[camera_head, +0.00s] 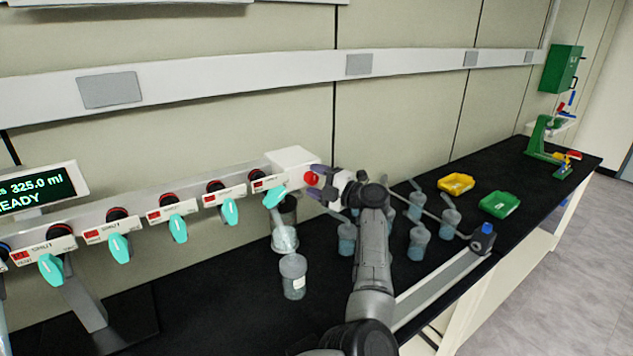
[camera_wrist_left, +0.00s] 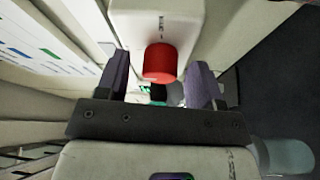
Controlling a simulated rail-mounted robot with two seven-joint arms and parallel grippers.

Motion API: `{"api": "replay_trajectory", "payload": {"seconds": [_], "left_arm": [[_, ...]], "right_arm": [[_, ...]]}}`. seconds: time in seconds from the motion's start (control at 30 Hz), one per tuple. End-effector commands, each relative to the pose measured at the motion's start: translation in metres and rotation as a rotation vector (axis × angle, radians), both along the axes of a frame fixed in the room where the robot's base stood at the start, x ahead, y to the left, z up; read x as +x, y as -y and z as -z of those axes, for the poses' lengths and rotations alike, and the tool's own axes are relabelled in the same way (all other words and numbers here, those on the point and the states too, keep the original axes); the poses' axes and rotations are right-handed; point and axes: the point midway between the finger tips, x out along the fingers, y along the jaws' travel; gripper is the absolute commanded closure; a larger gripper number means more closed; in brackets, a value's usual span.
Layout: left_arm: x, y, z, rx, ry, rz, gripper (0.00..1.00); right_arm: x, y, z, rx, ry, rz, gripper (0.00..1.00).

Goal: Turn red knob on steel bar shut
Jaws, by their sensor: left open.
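The red knob (camera_head: 311,178) sits on the end face of the pale block (camera_head: 292,160) at the right end of the steel bar (camera_head: 145,191). In the left wrist view the red knob (camera_wrist_left: 160,62) lies between the two fingers of my left gripper (camera_wrist_left: 159,78). A gap shows on both sides, and I see no clear contact. In the head view my left gripper (camera_head: 320,183) is open at the knob, reaching in from the right side. Its fingers partly surround the knob. My right gripper is not in view.
Several teal-handled valves (camera_head: 178,228) hang along the bar. A clear flask (camera_head: 293,276) stands on the black bench below. Several bluish jars (camera_head: 418,242) stand right of my arm, near a yellow tray (camera_head: 456,183) and a green tray (camera_head: 499,204). A display (camera_head: 38,190) is at left.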

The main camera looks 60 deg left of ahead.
Motion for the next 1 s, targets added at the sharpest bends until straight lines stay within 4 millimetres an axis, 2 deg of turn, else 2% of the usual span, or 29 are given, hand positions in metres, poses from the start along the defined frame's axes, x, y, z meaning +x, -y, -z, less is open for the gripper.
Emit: {"api": "replay_trajectory", "payload": {"seconds": [0.23, 0.37, 0.8, 1.0], "left_arm": [[0.001, 0.002, 0.0, 0.0, -0.001, 0.0, 0.39], [0.006, 0.012, 0.001, 0.0, -0.002, 0.003, 0.39], [0.039, 0.087, 0.007, -0.001, 0.0, 0.003, 0.39], [0.05, 0.112, 0.009, 0.0, -0.002, 0.002, 0.39]], "right_arm": [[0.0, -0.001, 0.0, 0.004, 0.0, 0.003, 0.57], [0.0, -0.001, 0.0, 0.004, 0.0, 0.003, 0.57], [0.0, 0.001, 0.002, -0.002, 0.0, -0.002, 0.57], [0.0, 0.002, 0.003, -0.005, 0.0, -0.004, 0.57]]}}
